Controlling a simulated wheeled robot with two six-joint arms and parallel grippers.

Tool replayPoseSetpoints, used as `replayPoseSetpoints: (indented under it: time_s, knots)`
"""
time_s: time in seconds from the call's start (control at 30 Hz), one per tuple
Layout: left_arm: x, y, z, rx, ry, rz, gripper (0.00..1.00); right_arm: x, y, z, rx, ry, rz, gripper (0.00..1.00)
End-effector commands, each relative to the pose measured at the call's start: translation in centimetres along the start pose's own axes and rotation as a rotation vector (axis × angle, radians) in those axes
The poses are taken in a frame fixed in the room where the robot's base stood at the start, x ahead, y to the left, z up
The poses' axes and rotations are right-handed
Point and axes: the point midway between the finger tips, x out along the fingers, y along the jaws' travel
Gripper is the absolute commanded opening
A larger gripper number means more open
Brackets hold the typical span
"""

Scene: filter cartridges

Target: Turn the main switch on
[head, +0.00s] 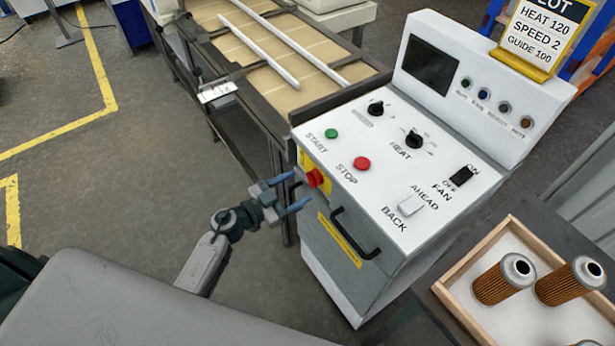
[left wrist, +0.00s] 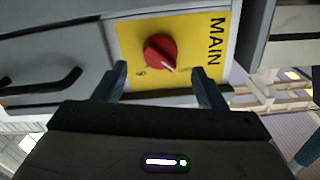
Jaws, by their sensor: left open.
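The main switch is a red rotary knob (head: 317,178) on a yellow plate on the front of the white control cabinet (head: 345,270). In the left wrist view the red knob (left wrist: 160,52) sits on the yellow plate marked MAIN (left wrist: 200,30), with a white pointer mark toward the lower right. My left gripper (head: 292,190) is open in front of the knob. In the left wrist view its fingers (left wrist: 160,85) stand apart on either side below the knob, not closed on it. My right gripper is not in view.
A black handle (head: 352,235) juts from the cabinet front beside the knob. The sloped panel carries a green START button (head: 331,134), a red STOP button (head: 362,163), dials and switches. A wooden tray (head: 470,322) with filter cartridges (head: 505,279) stands at right. A conveyor (head: 265,55) is behind.

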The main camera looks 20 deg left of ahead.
Motion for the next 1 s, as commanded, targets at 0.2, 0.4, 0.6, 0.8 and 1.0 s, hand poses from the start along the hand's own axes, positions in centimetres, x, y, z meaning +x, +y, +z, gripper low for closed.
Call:
replayPoseSetpoints:
  time_s: [0.2,0.4,0.6,0.8,1.0]
  knots:
    - [3.4,-0.1,-0.1,-0.001,0.001,-0.002,0.65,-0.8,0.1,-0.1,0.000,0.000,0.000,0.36]
    - [4.5,0.0,0.0,-0.001,0.000,-0.002,0.65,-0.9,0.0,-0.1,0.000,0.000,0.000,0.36]
    - [4.6,0.0,0.0,0.000,0.000,-0.002,0.65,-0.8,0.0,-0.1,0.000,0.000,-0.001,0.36]
    - [4.5,0.0,0.1,0.000,0.000,-0.002,0.35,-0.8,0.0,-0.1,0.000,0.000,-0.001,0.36]
    - [4.5,0.0,0.0,0.001,0.000,-0.002,0.20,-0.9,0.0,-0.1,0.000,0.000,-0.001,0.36]
